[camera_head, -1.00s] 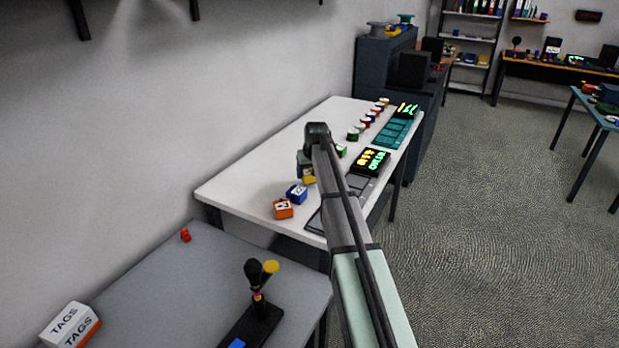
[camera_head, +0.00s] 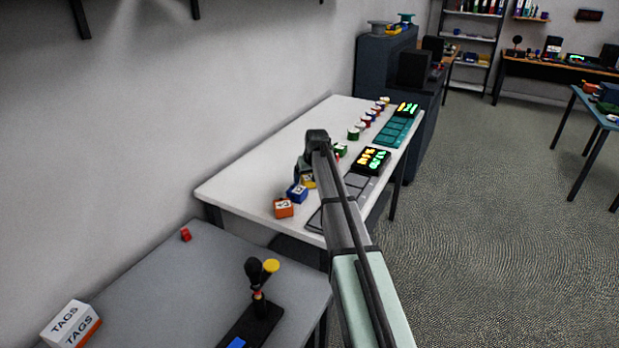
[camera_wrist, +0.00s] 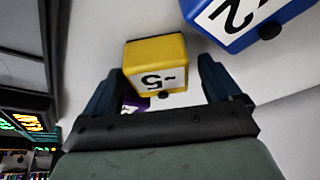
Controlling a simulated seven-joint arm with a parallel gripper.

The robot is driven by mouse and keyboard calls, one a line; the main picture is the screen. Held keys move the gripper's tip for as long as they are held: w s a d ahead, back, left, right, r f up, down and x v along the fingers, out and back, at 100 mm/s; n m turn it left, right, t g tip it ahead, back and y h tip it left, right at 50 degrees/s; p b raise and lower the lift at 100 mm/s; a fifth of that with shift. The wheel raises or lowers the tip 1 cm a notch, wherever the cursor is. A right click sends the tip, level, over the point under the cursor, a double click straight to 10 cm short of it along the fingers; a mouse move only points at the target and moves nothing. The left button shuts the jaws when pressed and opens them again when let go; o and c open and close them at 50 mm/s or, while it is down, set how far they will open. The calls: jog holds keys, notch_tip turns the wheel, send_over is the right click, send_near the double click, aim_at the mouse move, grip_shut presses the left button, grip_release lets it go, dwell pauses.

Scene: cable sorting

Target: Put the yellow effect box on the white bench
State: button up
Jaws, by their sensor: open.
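The yellow effect box (camera_wrist: 157,62) sits on the white bench (camera_head: 240,190), between the two fingers of my gripper (camera_wrist: 162,85) in the wrist view. It bears a dark marking and a dark knob. My gripper is open, with a finger to each side of the box; I cannot tell whether either finger touches it. In the head view my gripper (camera_head: 304,172) is over the bench, and the yellow box (camera_head: 308,181) is partly hidden behind it and my arm.
A blue box (camera_head: 297,193) stands close beside the yellow one, and an orange box (camera_head: 284,208) stands nearer. A green box (camera_head: 341,149) and a lit display (camera_head: 372,159) are farther along the bench. A grey table (camera_head: 150,290) stands in front.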

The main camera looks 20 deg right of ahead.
jog(key=shift+r, duration=0.1)
jog(key=v, duration=1.2)
jog(key=shift+r, duration=0.1)
